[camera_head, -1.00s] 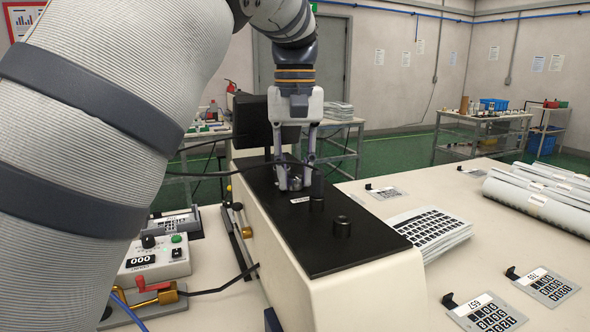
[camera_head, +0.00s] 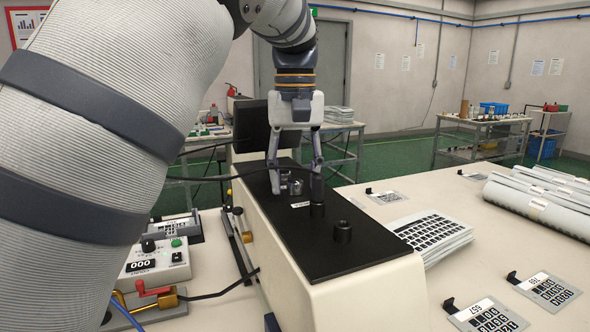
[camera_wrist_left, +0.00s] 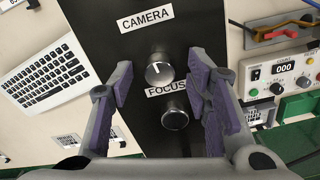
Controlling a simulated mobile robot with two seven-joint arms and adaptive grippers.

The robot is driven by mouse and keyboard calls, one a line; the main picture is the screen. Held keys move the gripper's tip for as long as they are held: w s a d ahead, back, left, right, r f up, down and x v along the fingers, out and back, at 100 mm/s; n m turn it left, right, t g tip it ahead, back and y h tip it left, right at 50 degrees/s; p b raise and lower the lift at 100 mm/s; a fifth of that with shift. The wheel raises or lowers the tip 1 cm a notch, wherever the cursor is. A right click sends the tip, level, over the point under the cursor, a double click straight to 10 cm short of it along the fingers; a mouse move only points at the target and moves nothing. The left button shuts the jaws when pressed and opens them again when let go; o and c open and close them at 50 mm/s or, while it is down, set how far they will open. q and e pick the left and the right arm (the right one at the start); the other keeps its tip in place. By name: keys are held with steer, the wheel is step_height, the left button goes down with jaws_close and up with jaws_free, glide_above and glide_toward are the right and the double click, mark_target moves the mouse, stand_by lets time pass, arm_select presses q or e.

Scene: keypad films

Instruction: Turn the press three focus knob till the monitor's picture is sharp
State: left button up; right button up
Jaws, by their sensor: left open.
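The press (camera_head: 290,262) is a cream machine with a black top. My left gripper (camera_head: 296,190) points down over that top, open. In the wrist view, one round silver knob with a white pointer line (camera_wrist_left: 159,72) lies between the open fingers (camera_wrist_left: 160,72), with a gap on each side. A FOCUS label (camera_wrist_left: 165,88) lies just below it, and a second silver knob (camera_wrist_left: 175,118) is below the label. A CAMERA label (camera_wrist_left: 146,19) is above. A dark monitor-like box (camera_head: 254,124) stands behind; no picture on it is readable. My right gripper is out of view.
Two short dark posts (camera_head: 342,229) stand on the front part of the press top. A control box reading 000 (camera_head: 152,262) and a red-handled clamp (camera_head: 155,292) are at left. Stacked keypad films (camera_head: 432,232), film rolls (camera_head: 540,205) and keypad cards (camera_head: 545,288) lie at right.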

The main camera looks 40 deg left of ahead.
mark_target(296, 181)
arm_select(q)
step_height(296, 181, up, 12)
stand_by(0.4)
stand_by(0.3)
